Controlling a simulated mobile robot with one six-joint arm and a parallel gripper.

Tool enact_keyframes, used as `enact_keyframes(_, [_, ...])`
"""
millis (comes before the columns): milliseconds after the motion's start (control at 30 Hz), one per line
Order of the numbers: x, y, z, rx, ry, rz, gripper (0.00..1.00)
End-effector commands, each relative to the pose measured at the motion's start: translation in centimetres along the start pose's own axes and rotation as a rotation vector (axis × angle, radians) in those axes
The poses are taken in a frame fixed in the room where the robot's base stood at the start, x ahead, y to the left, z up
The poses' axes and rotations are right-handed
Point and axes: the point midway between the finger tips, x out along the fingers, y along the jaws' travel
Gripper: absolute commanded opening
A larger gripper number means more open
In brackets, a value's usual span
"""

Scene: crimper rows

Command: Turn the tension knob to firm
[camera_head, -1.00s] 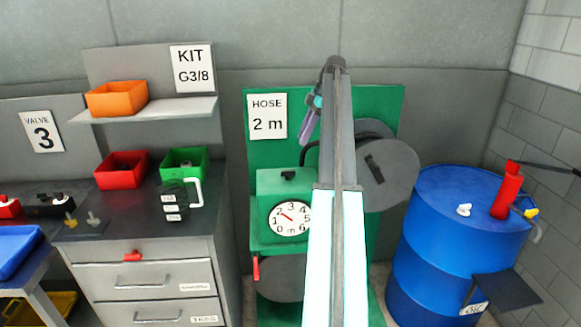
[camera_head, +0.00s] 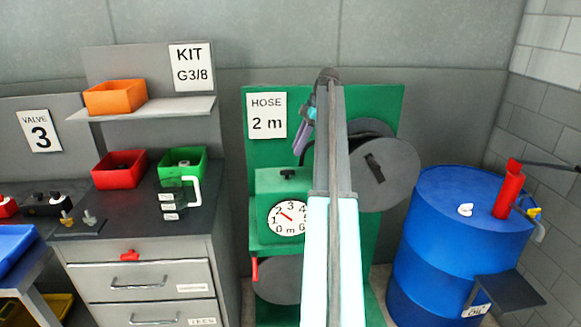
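The green hose station (camera_head: 262,190) stands in the middle, under a sign reading HOSE 2 m. A small black knob (camera_head: 288,173) sits on top of its green box, above a round dial (camera_head: 287,216). A grey reel disc (camera_head: 395,172) with a black grip (camera_head: 375,166) is at the right of the station. No knob is legibly marked as tension, and its setting cannot be read. My gripper (camera_head: 301,148) is partly seen as a purple end beside my raised arm, in front of the green panel. Its fingers are too small and covered to judge.
A blue drum (camera_head: 440,240) with a red upright part (camera_head: 507,190) stands at the right. A grey cabinet (camera_head: 150,248) with red (camera_head: 105,173) and green (camera_head: 170,172) bins is at the left. My arm hides the middle of the station.

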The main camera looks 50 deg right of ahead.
Motion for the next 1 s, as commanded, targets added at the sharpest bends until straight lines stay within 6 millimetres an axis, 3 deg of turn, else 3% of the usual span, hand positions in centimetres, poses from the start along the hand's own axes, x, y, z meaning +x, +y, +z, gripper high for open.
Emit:
enact_keyframes(600, [7.9,-0.1,0.1,0.001,0.000,-0.002,0.30])
enact_keyframes(1000, [8.8,0.0,0.2,0.002,0.000,0.001,0.30])
